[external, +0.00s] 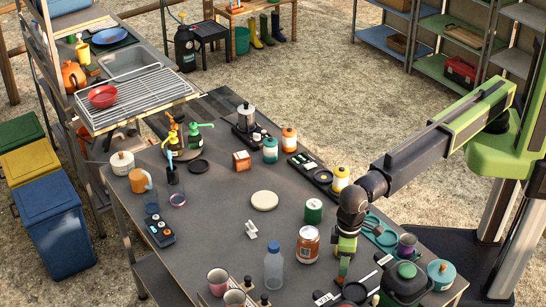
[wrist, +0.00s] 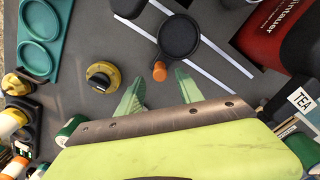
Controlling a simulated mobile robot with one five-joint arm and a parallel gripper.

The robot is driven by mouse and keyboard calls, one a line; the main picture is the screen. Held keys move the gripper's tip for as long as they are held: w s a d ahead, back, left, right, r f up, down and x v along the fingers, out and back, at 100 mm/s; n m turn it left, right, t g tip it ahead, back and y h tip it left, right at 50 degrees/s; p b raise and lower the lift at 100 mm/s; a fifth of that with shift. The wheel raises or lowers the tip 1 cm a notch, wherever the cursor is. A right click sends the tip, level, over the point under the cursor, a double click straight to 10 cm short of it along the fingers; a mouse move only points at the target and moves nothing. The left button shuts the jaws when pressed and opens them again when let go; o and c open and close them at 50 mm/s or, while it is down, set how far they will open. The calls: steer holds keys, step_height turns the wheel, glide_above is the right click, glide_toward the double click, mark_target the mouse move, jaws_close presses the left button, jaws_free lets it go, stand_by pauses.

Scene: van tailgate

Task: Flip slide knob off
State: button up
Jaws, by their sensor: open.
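My gripper (external: 343,272) points down over the front part of the dark table. In the wrist view its two green fingers (wrist: 160,92) are apart with nothing between them. A small round black piece with a short orange-tipped handle (wrist: 180,36) lies just beyond the fingertips, apart from them. A yellow disc with a black knob (wrist: 103,77) is left of the fingers, and a similar yellow and black knob (wrist: 17,84) is at the left edge. I cannot tell which piece is the slide knob, or its setting.
Pale strips (wrist: 218,60) lie by the black piece. A red and black container (wrist: 285,35) and a TEA box (wrist: 303,101) are at the right. A teal tray (wrist: 40,40) is at upper left. An orange-labelled jar (external: 308,245) and a bottle (external: 273,265) stand left of my gripper.

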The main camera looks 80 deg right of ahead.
mark_target(351, 285)
step_height(351, 285, down, 4)
steer(key=b, duration=0.2)
steer(key=shift+f+b, duration=0.2)
steer(key=shift+b, duration=0.1)
steer(key=shift+r, duration=0.15)
jaws_close()
stand_by(0.9)
